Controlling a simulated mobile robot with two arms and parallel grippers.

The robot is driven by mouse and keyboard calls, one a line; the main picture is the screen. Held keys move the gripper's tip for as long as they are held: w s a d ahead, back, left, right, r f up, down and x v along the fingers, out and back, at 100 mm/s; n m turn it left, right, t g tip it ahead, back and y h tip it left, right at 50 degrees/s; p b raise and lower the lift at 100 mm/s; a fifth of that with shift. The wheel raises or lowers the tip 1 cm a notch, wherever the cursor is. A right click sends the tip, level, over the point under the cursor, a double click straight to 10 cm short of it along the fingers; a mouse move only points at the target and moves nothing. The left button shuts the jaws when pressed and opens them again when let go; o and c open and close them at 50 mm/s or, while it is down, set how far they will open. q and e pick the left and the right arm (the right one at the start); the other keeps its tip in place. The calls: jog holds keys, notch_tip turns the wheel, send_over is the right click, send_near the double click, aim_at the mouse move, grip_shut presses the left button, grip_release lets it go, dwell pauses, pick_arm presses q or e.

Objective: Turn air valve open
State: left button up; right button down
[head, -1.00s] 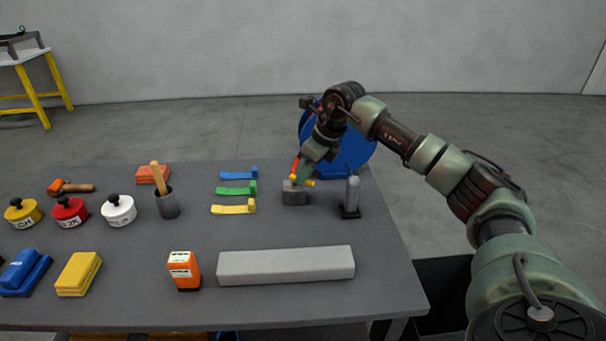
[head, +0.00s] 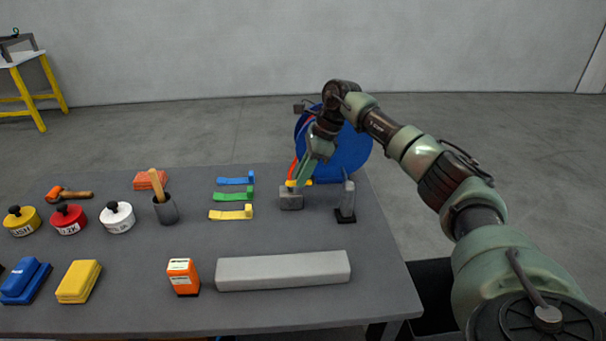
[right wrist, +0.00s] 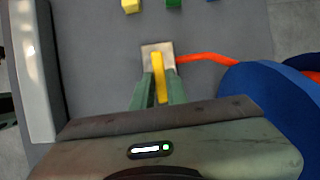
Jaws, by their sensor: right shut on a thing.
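The air valve is a grey block (head: 290,201) with a yellow handle (head: 304,182), near the back right of the table. An orange-red hose (head: 292,170) runs from it toward a blue reel. My right gripper (head: 300,184) points down at the valve and is shut on the yellow handle. In the right wrist view the yellow handle (right wrist: 159,72) lies between the green fingers (right wrist: 159,95), above the grey block (right wrist: 157,50). The fingers partly hide the handle in the head view. My left gripper is in neither view.
A blue hose reel (head: 345,150) stands behind the arm. A grey cylinder on a dark base (head: 346,200) stands right of the valve. Blue, green and yellow (head: 232,213) pieces lie left of it. A long grey bar (head: 283,270) lies in front, with bare table between.

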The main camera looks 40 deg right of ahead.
dwell(0.4)
jog(key=c, duration=1.4)
grip_release()
jog(key=b+v, duration=0.1)
jog(key=v, duration=0.6)
jog(key=shift+d+r, duration=0.15)
jog(key=shift+r, duration=0.2)
